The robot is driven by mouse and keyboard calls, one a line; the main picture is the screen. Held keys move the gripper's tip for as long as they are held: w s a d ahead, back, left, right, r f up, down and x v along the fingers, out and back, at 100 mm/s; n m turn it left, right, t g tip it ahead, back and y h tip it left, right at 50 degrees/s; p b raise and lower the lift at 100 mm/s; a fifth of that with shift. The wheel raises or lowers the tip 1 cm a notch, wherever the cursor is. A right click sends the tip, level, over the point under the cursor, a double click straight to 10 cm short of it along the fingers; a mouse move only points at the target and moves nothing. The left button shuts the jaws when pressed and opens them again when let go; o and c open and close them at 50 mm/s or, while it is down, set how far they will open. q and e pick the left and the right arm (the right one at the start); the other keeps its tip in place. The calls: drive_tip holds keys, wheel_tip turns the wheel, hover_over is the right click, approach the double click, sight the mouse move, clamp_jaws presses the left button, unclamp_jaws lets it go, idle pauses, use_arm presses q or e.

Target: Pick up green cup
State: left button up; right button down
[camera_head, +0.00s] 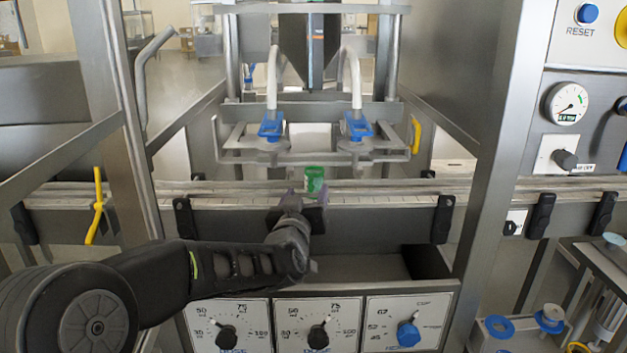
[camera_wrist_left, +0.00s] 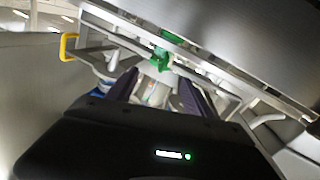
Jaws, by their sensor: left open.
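The green cup (camera_head: 314,179) stands upright on the conveyor, below the filling nozzles, in the head view. It also shows in the left wrist view (camera_wrist_left: 160,59), beyond and between my fingers. My left gripper (camera_head: 300,194) is open, just in front of the cup and slightly to its left; in the wrist view its two dark fingers (camera_wrist_left: 157,90) are spread with nothing held between them. Whether the fingers touch the cup cannot be told. My right gripper is not in view.
The conveyor (camera_head: 390,190) runs across the machine with a raised metal rail along its front. Two blue-tipped nozzles (camera_head: 270,128) hang above and behind the cup. A dial panel (camera_head: 318,325) sits below. Steel posts (camera_head: 500,150) stand on both sides. The conveyor right of the cup is clear.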

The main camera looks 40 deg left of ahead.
sight(310, 183)
use_arm(q)
drive_tip(key=shift+s+d, duration=0.1)
drive_tip(key=shift+s, duration=0.05)
drive_tip(key=shift+x, duration=1.35)
drive_tip(key=shift+p+x, duration=0.3)
drive_tip(key=shift+x, duration=2.35)
drive_tip(key=shift+s, duration=0.1)
